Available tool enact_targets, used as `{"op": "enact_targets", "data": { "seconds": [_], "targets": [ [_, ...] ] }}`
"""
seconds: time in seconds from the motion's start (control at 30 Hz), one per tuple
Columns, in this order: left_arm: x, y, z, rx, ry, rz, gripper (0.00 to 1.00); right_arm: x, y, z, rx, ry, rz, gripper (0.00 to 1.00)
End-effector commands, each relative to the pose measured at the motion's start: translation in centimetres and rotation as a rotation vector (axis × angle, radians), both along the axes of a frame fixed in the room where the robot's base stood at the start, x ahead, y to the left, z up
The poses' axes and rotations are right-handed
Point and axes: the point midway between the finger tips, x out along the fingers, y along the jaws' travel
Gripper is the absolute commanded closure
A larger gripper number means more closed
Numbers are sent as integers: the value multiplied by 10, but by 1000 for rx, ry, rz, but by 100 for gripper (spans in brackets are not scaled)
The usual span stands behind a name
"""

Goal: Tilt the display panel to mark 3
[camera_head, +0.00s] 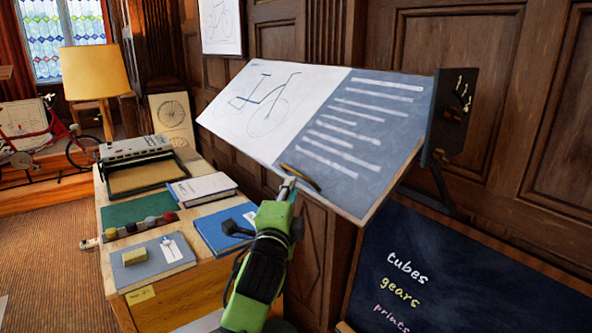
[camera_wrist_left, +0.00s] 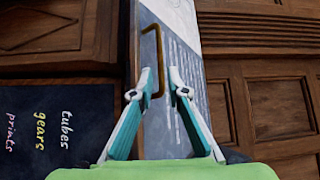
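The display panel (camera_head: 375,116) is a sloped board with a bicycle drawing on its left and white lines on blue on its right. It also shows in the left wrist view (camera_wrist_left: 182,108). A brass handle (camera_head: 301,177) sits at its lower front edge. In the left wrist view the handle (camera_wrist_left: 159,62) runs between the fingertips. My left gripper (camera_head: 288,187) is open at the handle, its fingers (camera_wrist_left: 161,76) apart; contact cannot be told. A dark plate with light marks (camera_head: 455,110) stands at the panel's right end; its numbers are unreadable. My right gripper is out of view.
A wooden desk (camera_head: 165,312) at the left holds books, a typewriter-like machine (camera_head: 133,150) and small blocks. A chalkboard (camera_head: 470,270) reading tubes, gears and prints stands below right of the panel. Panelled wall (camera_head: 500,60) is close behind.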

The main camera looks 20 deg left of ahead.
Motion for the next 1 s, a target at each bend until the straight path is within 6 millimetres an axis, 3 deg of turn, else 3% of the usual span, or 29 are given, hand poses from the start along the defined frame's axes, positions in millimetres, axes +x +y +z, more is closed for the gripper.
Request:
{"op": "enact_targets", "data": {
  "seconds": [0.3,0.5,1.0],
  "targets": [
    [52,6,6,-2,2,0,85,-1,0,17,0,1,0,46],
    [74,9,7,-2,1,0,85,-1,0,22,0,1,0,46],
    [85,10,6,-2,1,-1,88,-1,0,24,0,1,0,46]
  ]
}}
